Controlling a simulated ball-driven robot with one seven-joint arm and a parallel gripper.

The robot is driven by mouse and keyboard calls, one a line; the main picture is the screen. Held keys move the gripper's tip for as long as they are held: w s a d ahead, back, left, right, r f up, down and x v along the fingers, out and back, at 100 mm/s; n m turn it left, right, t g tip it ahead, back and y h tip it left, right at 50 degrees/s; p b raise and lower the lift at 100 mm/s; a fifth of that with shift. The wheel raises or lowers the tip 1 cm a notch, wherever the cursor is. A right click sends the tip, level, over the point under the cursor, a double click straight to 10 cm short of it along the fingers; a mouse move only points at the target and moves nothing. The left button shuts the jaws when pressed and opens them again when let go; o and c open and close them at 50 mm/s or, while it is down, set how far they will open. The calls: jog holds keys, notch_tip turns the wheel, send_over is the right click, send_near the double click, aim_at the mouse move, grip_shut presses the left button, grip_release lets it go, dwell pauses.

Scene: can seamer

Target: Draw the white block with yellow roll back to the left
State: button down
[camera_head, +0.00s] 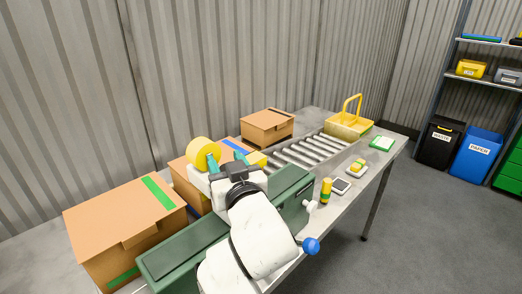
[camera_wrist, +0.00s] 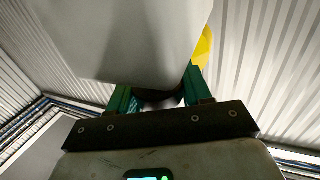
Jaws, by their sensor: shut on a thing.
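The white block (camera_head: 199,181) with the yellow roll (camera_head: 203,152) is at the green machine (camera_head: 178,252), left of my wrist in the head view. My gripper (camera_head: 226,158) has teal fingers on either side of a part that my wrist mostly hides. In the wrist view the pale block (camera_wrist: 120,35) fills the top centre, and the yellow roll (camera_wrist: 204,48) shows at its right edge. My gripper (camera_wrist: 160,85) is shut on a dark part at the block's lower end. The exact contact is in shadow.
A large cardboard box (camera_head: 100,222) stands at the left, and another box (camera_head: 268,125) stands behind. A roller conveyor (camera_head: 305,150) leads to a yellow basket (camera_head: 345,130). A yellow-and-green can (camera_head: 325,190) and a small device (camera_head: 341,186) are near the table's front edge.

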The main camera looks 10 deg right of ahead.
jog(key=s+a+b, duration=0.3)
jog(key=s+a, duration=0.5)
jog(key=a, duration=0.4)
jog(key=shift+s, duration=0.35)
jog(key=c, duration=0.6)
grip_release()
jog(key=shift+a, duration=0.15)
jog(key=b+v, duration=0.2)
jog(key=v, duration=0.9)
jog(key=shift+f, duration=0.1)
